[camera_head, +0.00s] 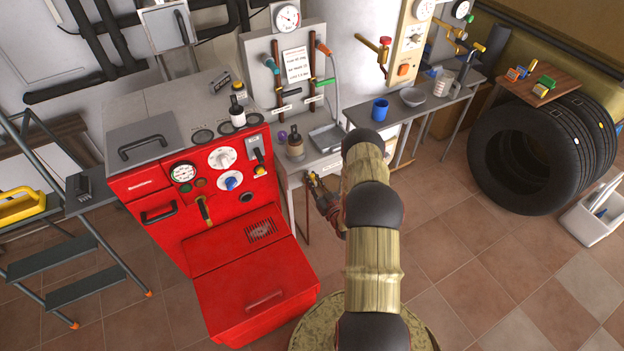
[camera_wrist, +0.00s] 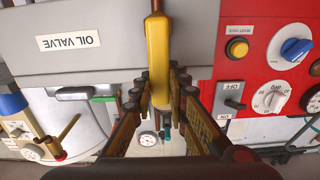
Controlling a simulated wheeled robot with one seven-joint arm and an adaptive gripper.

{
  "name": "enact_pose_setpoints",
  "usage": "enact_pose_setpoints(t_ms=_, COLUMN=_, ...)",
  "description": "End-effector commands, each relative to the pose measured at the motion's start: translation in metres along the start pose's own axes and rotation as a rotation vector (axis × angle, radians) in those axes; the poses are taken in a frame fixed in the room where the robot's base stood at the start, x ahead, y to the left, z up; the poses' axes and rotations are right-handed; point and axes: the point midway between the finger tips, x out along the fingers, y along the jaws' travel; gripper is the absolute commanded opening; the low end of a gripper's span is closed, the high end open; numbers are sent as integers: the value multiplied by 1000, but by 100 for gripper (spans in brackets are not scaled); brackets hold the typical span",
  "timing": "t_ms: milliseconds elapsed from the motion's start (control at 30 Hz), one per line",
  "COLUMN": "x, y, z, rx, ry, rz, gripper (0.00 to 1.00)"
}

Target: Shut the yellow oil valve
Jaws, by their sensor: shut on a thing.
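The yellow oil valve lever (camera_wrist: 158,55) shows in the wrist view, hanging from the grey panel edge beside the white "OIL VALVE" label (camera_wrist: 68,41). My gripper (camera_wrist: 158,92) has its two fingers on either side of the lever and is shut on it. In the head view my gripper (camera_head: 324,194) is low in front of the grey bench, just right of the red boiler (camera_head: 222,180). The lever is largely hidden there by the fingers, and its pivot is hard to make out.
A stepladder (camera_head: 75,250) stands left. Tyres (camera_head: 525,155) stand right; tiled floor between is clear.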

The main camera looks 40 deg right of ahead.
Motion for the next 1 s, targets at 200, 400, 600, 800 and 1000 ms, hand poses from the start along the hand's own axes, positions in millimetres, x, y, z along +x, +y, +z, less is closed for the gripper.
enact_pose_setpoints(t_ms=200, x=0, y=4, z=0, rx=51, ry=1, rz=0, gripper=0)
enact_pose_setpoints(t_ms=400, x=0, y=11, z=2, rx=172, ry=1, rz=0, gripper=0)
enact_pose_setpoints(t_ms=600, x=0, y=23, z=5, rx=350, ry=2, rz=1, gripper=0)
enact_pose_setpoints(t_ms=800, x=0, y=33, z=11, rx=541, ry=1, rz=1, gripper=0)
enact_pose_setpoints(t_ms=1000, x=0, y=43, z=18, rx=731, ry=1, rz=1, gripper=0)
